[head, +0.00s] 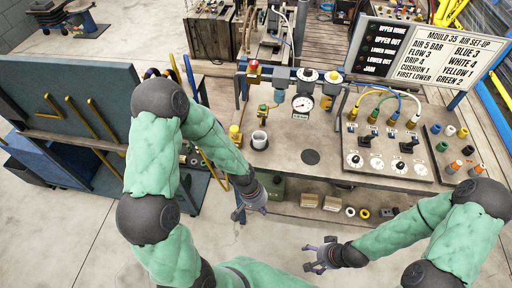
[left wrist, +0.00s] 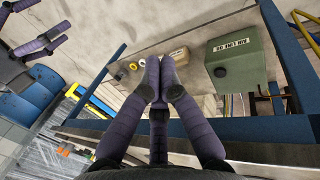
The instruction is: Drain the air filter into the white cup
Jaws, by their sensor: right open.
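The air line runs along the back of the bench. The unit with a blue-grey top (head: 281,76) looks like the air filter, left of the round gauge (head: 302,103). The white cup (head: 259,140) stands upright on the bench, near a small yellow-green fitting (head: 262,112); its contents are too small to tell. My right gripper (head: 318,256) is open and empty, in front of the bench.
A valve panel (head: 388,152) with hoses and knobs and a sign board (head: 428,50) stand right. A blue rack (head: 60,95) with yellow bars is left. A green box (left wrist: 240,60) and small parts sit under the bench. A dark disc (head: 310,157) lies on open bench top.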

